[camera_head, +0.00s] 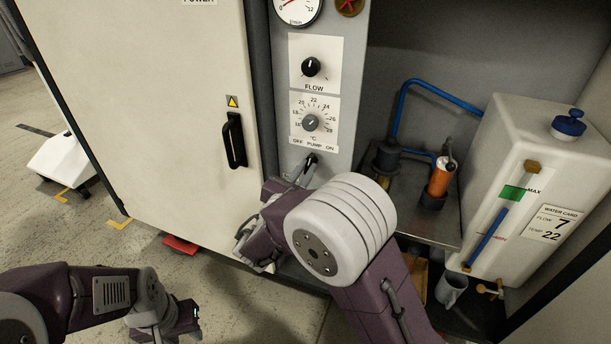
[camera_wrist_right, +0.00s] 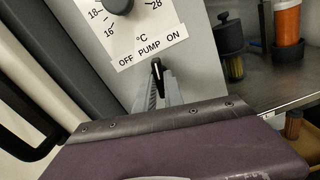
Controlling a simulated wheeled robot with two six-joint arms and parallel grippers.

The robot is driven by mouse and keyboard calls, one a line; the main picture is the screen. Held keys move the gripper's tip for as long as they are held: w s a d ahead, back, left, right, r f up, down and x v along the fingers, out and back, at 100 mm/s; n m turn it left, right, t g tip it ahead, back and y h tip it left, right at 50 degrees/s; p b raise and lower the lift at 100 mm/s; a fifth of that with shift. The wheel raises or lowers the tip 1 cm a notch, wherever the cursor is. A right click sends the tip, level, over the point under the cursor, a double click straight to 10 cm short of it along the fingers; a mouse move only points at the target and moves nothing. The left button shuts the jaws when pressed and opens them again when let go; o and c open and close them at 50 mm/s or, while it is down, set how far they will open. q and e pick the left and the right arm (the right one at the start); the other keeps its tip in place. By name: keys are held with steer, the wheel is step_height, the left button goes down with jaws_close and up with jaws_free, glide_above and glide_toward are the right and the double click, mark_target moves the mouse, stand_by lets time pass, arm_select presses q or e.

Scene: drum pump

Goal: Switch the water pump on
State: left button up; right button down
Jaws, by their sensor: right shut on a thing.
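The pump switch (camera_head: 312,159) is a small black lever under the "OFF PUMP ON" label on the grey control panel (camera_head: 345,60). In the right wrist view the lever (camera_wrist_right: 157,70) stands roughly upright below the word PUMP, and which setting it is at is not clear. My right gripper (camera_head: 300,172) is shut on the lever from below; its fingers (camera_wrist_right: 158,92) show on either side of it, and my wrist hides most of the gripper. My left gripper (camera_head: 190,318) is low at the lower left, away from the panel, its jaws too small to read.
The flow knob (camera_head: 311,67) and temperature knob (camera_head: 311,123) sit above the switch. A cabinet door with a black handle (camera_head: 235,140) is to the left. To the right are an orange cylinder (camera_head: 438,179), a blue hose (camera_head: 402,105) and a white tank (camera_head: 510,130) with a water card (camera_head: 553,229).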

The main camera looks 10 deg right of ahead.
steer(key=shift+m+b, duration=1.2)
steer(key=shift+m, duration=0.4)
steer(key=c, duration=1.4)
jaws_free()
steer(key=shift+c, duration=0.2)
